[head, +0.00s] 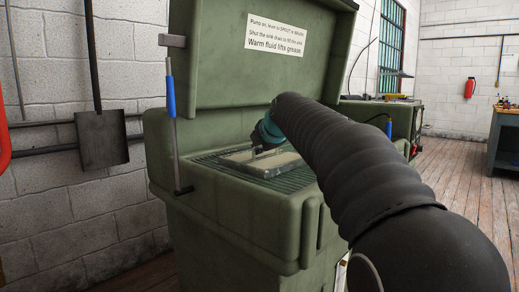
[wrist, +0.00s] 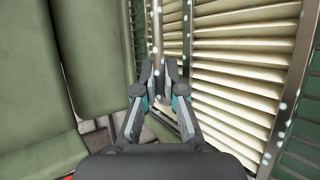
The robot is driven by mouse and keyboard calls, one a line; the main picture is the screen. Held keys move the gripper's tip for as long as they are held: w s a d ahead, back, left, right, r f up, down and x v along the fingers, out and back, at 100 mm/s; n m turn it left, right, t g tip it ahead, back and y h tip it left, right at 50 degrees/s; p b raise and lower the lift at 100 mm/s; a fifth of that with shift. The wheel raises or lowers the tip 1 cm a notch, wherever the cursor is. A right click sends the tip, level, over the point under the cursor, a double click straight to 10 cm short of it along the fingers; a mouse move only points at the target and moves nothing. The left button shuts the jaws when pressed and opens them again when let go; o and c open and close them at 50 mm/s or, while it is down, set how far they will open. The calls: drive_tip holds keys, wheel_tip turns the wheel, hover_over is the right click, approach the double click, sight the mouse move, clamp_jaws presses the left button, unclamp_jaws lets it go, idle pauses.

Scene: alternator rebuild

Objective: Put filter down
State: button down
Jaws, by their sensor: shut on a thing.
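The filter (head: 285,165) is a flat panel with a dark frame and cream pleats. In the head view it lies nearly flat at the grate inside the green parts washer (head: 245,217); whether it touches the grate I cannot tell. In the wrist view the filter (wrist: 240,75) fills the right side, with pale drops along its frame. In the head view my gripper (head: 257,150) is at the filter's upper left side, partly hidden by my arm.
The washer's lid (head: 265,60) stands open behind, with a printed label (head: 276,35). A blue-handled lever (head: 171,97) rises at the washer's left edge. The slatted grate (head: 212,162) shows bare left of the filter. A shovel (head: 101,140) hangs on the left wall.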

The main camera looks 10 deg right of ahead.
drive_tip(key=c, duration=1.3)
unclamp_jaws()
drive_tip(key=shift+o, duration=0.2)
drive_tip(key=shift+r, duration=0.15)
drive_tip(key=v, duration=1.2)
